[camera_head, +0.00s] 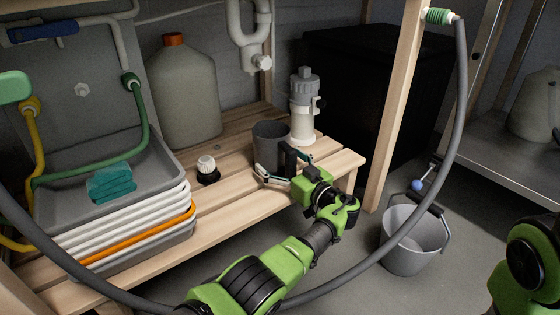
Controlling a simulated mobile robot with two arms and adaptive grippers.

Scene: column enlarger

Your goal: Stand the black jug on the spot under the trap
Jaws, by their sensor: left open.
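The black jug (268,148) stands upright on the slatted wooden bench (235,200), its dark handle towards my gripper. The white trap (248,32) is a bent pipe on the back wall, above and slightly left of the jug. No marked spot can be made out on the slats below it. My left gripper (278,170) is open at the jug's near right side, by the handle. Its fingers partly cover the jug's lower part, and I cannot tell whether they touch it. My right gripper is out of view; only a piece of my right arm shows at lower right.
A white-and-grey bottle-like unit (304,108) stands behind and right of the jug. A small white-topped black knob (207,168) and a large orange-capped canister (183,92) stand to its left. Stacked trays (130,225) fill the bench's left. A grey bucket (412,245) is on the floor.

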